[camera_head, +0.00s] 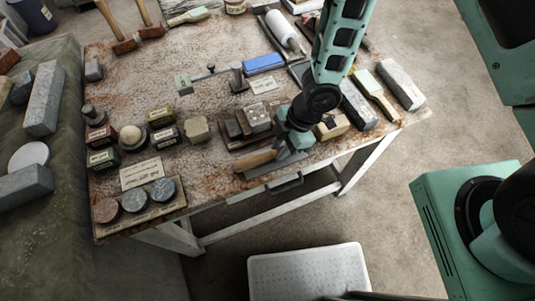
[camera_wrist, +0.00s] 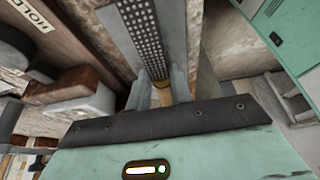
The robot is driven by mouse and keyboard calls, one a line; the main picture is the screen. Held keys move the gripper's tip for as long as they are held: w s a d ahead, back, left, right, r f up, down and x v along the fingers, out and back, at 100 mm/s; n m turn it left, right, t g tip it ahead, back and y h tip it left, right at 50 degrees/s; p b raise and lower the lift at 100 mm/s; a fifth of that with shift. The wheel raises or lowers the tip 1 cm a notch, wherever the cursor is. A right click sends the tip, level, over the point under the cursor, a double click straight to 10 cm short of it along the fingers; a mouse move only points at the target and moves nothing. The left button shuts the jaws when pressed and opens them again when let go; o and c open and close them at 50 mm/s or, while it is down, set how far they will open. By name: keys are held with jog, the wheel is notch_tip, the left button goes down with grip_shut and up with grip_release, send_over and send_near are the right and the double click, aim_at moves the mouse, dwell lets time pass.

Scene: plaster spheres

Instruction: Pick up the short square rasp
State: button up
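In the head view my gripper (camera_head: 295,146) is low at the table's front edge. A wooden handle (camera_head: 257,160) sticks out to its left; the gripper and arm hide much of what lies under it.
The table (camera_head: 140,80) is crowded: small stone blocks (camera_head: 197,130) stand left of my gripper, a wooden block (camera_head: 332,126) and a pale stone bar (camera_head: 401,84) right of it. A blue block (camera_head: 263,63) lies behind. A white stool (camera_head: 308,272) stands in front.

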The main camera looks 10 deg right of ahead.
jog(key=shift+r, duration=0.15)
grip_shut()
jog(key=shift+r, duration=0.35)
notch_tip(320, 180, up, 9)
jog(key=p, duration=0.2)
jog(key=shift+o, duration=1.8)
grip_release()
grip_shut()
